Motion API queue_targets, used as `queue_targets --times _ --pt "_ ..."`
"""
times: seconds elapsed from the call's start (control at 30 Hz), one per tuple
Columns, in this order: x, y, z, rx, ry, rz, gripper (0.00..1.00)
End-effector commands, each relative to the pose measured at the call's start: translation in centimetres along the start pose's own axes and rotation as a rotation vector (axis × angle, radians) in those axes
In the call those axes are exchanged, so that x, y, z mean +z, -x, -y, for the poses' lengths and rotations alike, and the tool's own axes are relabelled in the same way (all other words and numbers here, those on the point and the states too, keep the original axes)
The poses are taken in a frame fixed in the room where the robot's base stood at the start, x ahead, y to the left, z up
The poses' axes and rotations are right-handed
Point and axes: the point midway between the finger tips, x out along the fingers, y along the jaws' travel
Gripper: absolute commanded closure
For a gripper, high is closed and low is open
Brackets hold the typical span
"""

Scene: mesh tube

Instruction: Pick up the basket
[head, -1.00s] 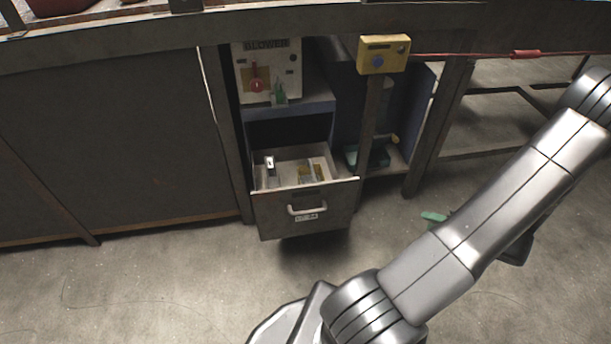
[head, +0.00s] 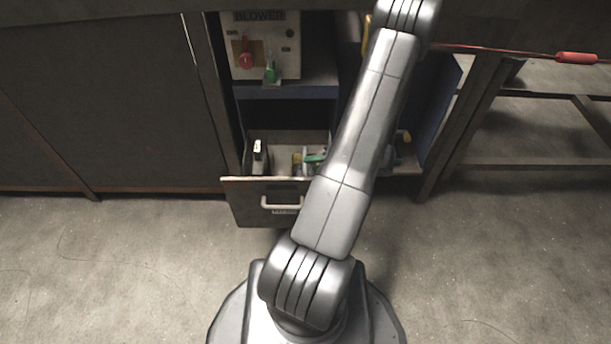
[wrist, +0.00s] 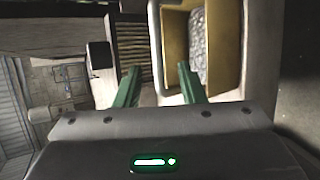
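In the head view a green finger (head: 314,158) shows over the open drawer (head: 248,206), partly behind my arm. A yellow-walled container (wrist: 174,60) with a grey, mesh-like piece (wrist: 198,50) inside lies just beyond the right finger. I cannot tell for sure whether this is the basket. Touch between finger and container is unclear. My arm hides the right part of the drawer in the head view.
A dark, white-topped item (head: 258,158) stands at the drawer's left. Above is a shelf (head: 285,92) with a blower box (head: 262,45) carrying a red knob. The cabinet front (head: 100,110) stands left. The floor in front is clear.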

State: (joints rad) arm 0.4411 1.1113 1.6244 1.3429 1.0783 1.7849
Motion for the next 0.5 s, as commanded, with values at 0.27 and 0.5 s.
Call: queue_targets --times 0.27,0.5 --pt "0.1 -4.1 0.3 0.001 0.001 -0.002 0.64" --pt "0.2 -4.5 0.1 0.000 0.000 0.000 0.64"
